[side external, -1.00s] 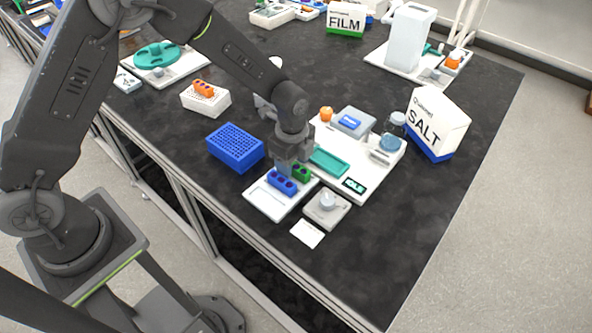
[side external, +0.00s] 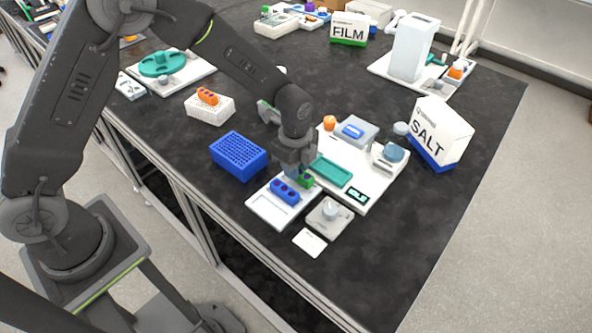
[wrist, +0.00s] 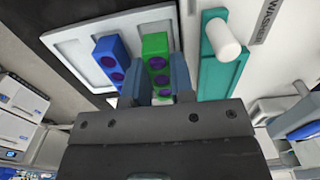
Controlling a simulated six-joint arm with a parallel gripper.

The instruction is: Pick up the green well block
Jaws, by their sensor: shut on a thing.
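The green well block (wrist: 156,47) is a small upright-sided strip with dark purple wells, seen between my gripper's fingers in the wrist view. In the side view the green block (side external: 306,181) shows only partly below my gripper (side external: 296,174), which hides the rest. My gripper (wrist: 160,88) is shut on the green block's near end, one finger on each side. The block is down at the white tray, beside a similar blue well block (side external: 284,191). I cannot tell whether it is clear of the tray.
The blue block stands close to the left finger in the wrist view. The white tray (side external: 267,211) lies below. A teal tray (side external: 333,171) is close on the right.

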